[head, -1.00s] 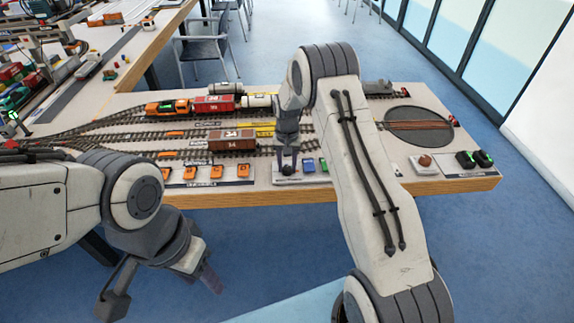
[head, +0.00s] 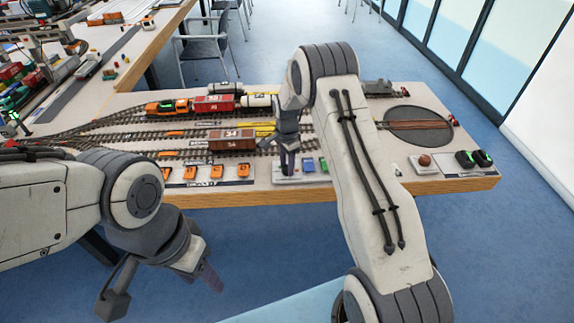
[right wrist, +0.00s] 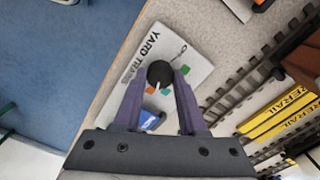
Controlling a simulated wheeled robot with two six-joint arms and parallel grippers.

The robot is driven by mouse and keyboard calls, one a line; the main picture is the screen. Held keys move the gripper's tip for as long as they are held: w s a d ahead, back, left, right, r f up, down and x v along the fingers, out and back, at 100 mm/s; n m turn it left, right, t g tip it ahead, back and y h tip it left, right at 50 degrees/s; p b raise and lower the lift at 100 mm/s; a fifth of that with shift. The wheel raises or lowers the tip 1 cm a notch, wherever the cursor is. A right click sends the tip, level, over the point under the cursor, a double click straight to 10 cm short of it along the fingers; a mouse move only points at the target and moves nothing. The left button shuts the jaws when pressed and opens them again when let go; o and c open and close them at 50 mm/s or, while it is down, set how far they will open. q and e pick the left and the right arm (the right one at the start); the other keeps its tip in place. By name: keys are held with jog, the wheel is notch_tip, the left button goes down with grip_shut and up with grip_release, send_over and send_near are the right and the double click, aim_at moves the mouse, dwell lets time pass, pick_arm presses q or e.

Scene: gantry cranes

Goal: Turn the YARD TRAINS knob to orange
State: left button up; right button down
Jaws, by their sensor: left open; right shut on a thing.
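The YARD TRAINS panel (right wrist: 178,42) is a pale plate at the table's front edge; it also shows in the head view (head: 312,179). Its round black knob (right wrist: 160,72) has a white pointer line, which points toward the bottom of the right wrist view. Small coloured marks, orange and green among them, lie near the knob, partly hidden by the fingers. My right gripper (right wrist: 160,77) is shut on the knob, one purple finger on each side. In the head view my right gripper (head: 287,162) hides the knob. My left gripper (head: 160,290) is open and empty, in front of the table.
Blue and green switches (head: 316,165) sit right of the knob. A panel with several orange switches (head: 205,175) lies to the left. Model trains and a brown wagon (head: 232,138) stand on tracks behind. A turntable (head: 418,127) and a brown ball-like knob (head: 424,160) are right.

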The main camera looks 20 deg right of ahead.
aim_at(286, 168)
jog(key=shift+m, duration=0.8)
jog(key=shift+c, duration=2.3)
grip_release()
jog(key=shift+a, duration=0.1)
jog(key=shift+r, duration=0.1)
notch_tip(286, 168, up, 10)
jog(key=b, duration=0.1)
jog(key=shift+r, duration=0.15)
